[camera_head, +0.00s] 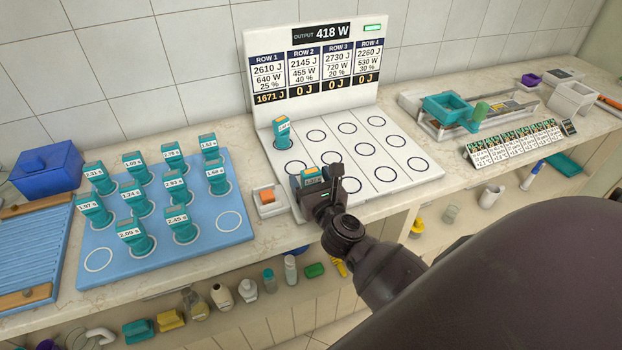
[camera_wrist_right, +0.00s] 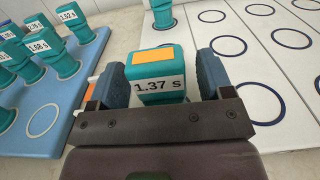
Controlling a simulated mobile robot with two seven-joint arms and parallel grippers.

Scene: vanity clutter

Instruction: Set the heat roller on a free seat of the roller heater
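A teal heat roller (camera_head: 309,177) with an orange top is at the front of the ROW 1 strip of the white roller heater (camera_head: 411,188). The right wrist view shows this roller (camera_wrist_right: 158,78) upright, labelled 1.37 s. My right gripper (camera_head: 318,187) has one finger on each side of it, with narrow gaps showing; its base is hidden. Another teal roller (camera_head: 282,134) stands on ROW 1's back seat. A ROW 1 ring between them is empty, and the rings visible in the other rows are empty. My left gripper is not in view.
Several labelled teal rollers stand on a blue tray (camera_head: 190,249) at left, with empty front-corner rings. A small box with an orange top (camera_head: 267,199) sits between tray and heater. Bottles stand on the shelf below.

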